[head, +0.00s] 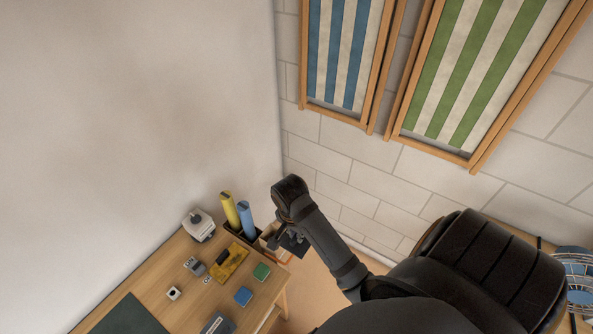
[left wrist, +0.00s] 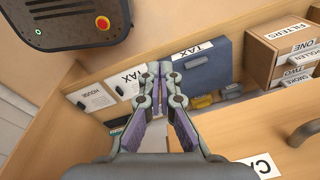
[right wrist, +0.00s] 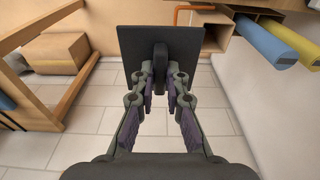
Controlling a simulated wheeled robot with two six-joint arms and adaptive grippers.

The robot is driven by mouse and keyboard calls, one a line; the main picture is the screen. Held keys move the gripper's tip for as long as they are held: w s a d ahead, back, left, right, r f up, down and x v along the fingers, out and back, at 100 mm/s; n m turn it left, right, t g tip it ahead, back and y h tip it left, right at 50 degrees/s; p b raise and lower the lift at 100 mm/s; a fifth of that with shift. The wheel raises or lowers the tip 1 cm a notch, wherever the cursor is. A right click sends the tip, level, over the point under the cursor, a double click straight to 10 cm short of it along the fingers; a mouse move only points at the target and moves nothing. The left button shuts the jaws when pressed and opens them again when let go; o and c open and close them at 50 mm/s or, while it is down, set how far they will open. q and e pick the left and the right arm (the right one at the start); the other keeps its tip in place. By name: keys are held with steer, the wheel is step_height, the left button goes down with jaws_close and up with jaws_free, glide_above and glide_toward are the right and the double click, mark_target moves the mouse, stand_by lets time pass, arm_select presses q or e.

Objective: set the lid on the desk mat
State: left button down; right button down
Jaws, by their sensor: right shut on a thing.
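The lid (right wrist: 160,45) is a dark square plate with a raised grip in its middle. My right gripper (right wrist: 160,78) is shut on that grip and holds the lid in the air. In the head view the lid (head: 293,245) shows below my right gripper (head: 283,240), just past the far right corner of the desk, partly hidden by the arm. The desk mat (head: 130,316) is a dark green sheet at the lower left of the head view, cut off by the frame. My left gripper (left wrist: 155,72) is shut and empty, in front of a shelf, and is outside the head view.
A yellow roll (head: 230,210) and a blue roll (head: 246,217) stand at the desk's back corner. A yellow tray (head: 229,262), green box (head: 261,271) and blue box (head: 243,296) lie between lid and mat. The visible part of the mat is bare.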

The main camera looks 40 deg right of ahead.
steer(key=shift+r+p, duration=1.05)
